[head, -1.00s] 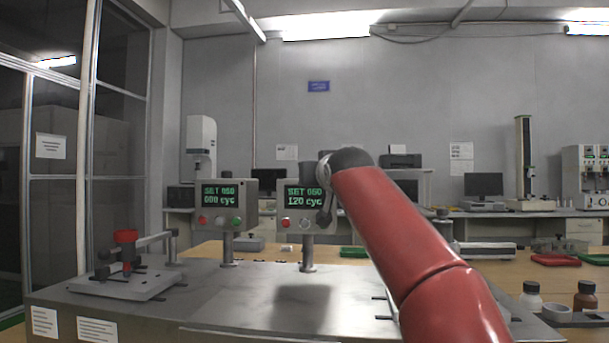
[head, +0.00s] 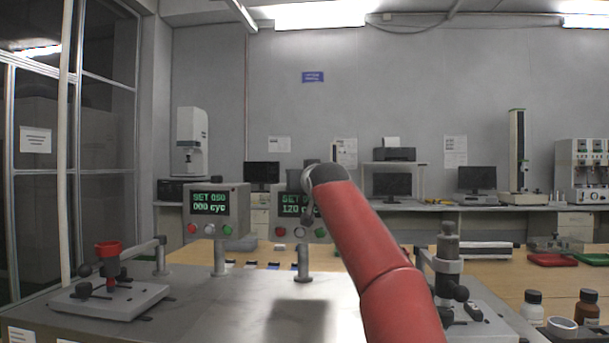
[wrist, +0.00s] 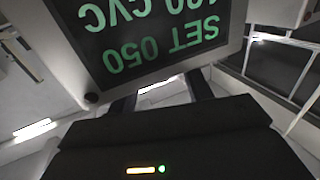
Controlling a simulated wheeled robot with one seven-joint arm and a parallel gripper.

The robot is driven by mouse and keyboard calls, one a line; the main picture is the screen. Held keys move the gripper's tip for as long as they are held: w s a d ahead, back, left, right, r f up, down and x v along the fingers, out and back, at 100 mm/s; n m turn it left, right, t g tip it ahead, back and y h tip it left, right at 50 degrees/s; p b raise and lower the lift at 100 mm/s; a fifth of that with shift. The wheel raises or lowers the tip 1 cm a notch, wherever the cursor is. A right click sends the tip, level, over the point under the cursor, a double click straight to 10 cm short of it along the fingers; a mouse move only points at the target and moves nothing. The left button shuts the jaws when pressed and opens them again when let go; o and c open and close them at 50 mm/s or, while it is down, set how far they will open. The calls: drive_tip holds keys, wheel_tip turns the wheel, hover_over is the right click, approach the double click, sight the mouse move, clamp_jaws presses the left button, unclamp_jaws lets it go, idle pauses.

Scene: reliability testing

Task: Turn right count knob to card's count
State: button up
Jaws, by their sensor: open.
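The right control box (head: 285,205) stands on a post, its screen partly covered by my arm; the screen reads 120 cyc on its lower line. In the wrist view its screen (wrist: 150,35) looks upside down and close, with SET 050 legible and the lower line cut off. My gripper (wrist: 160,93) is open and empty, its fingers just beside the screen's edge. In the head view my gripper (head: 308,210) is in front of the box's right part. I cannot make out the count knob or identify the card.
The left control box (head: 217,207) reads 000 cyc. A fixture with a red top (head: 108,270) stands at the left of the metal bench, another grey fixture (head: 448,265) at the right. Bottles (head: 532,305) stand at far right. The bench between the fixtures is mostly clear.

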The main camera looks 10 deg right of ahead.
drive_tip(key=c, duration=1)
drive_tip(key=shift+o, duration=0.2)
drive_tip(key=shift+a+f+m+h, duration=0.15)
drive_tip(key=shift+m+h, duration=0.1)
drive_tip(key=shift+h, duration=0.25)
drive_tip(key=shift+a+r+m+h, duration=0.1)
drive_tip(key=shift+m+h, duration=0.15)
drive_tip(key=shift+h, duration=0.25)
drive_tip(key=shift+w+a+m+g+h, duration=0.1)
drive_tip(key=shift+m+g+h, duration=0.15)
drive_tip(key=shift+m+h, duration=0.65)
drive_tip(key=shift+w+m+g+h, duration=0.1)
drive_tip(key=shift+m+g+h, duration=0.15)
drive_tip(key=shift+m+h, duration=0.65)
drive_tip(key=shift+s+h, duration=0.1)
drive_tip(key=shift+h, duration=0.4)
drive_tip(key=o, duration=1)
drive_tip(key=shift+c, duration=0.2)
